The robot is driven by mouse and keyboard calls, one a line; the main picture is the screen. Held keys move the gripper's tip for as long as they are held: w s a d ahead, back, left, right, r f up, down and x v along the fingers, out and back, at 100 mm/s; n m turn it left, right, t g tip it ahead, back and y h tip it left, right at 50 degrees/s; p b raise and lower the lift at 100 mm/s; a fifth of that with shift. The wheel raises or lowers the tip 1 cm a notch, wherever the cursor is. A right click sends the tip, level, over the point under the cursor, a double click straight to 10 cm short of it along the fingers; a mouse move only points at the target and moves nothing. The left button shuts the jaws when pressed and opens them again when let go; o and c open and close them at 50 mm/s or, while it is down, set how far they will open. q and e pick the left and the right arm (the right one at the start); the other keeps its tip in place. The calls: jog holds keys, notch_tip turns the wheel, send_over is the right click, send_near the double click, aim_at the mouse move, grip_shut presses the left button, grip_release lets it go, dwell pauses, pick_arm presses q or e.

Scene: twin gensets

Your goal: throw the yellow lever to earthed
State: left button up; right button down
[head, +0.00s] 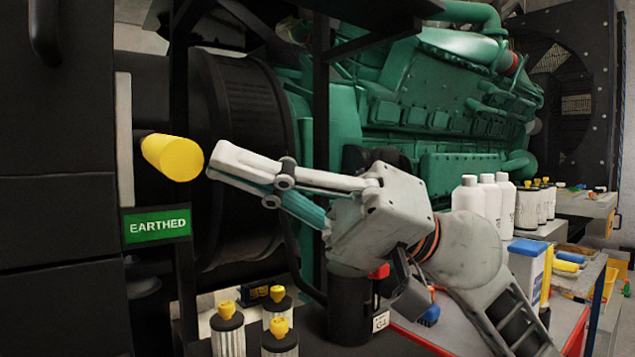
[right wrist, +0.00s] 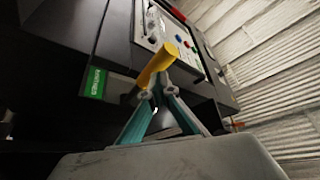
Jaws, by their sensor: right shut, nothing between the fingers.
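The yellow lever (head: 173,157) sticks out from the dark cabinet at the left of the head view, just above a green label reading EARTHED (head: 156,225). My right gripper (head: 214,160) is shut and empty, its fingertips close to the right end of the lever. In the right wrist view the yellow lever (right wrist: 156,65) rises just past the fingertips of my right gripper (right wrist: 157,88), and the green label (right wrist: 95,83) is to its left. I cannot tell whether the fingertips touch the lever. My left gripper is not in view.
Yellow-topped filters (head: 279,337) stand low in front of the cabinet. A large green engine (head: 440,90) fills the back. White bottles (head: 467,196) and a red-edged cart (head: 572,335) are on the right. A panel with coloured buttons (right wrist: 183,40) shows in the right wrist view.

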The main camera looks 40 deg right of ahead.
jog(key=r+v, duration=0.1)
jog(key=v, duration=0.8)
jog(key=shift+s+d+r, duration=0.2)
jog(key=shift+d, duration=0.1)
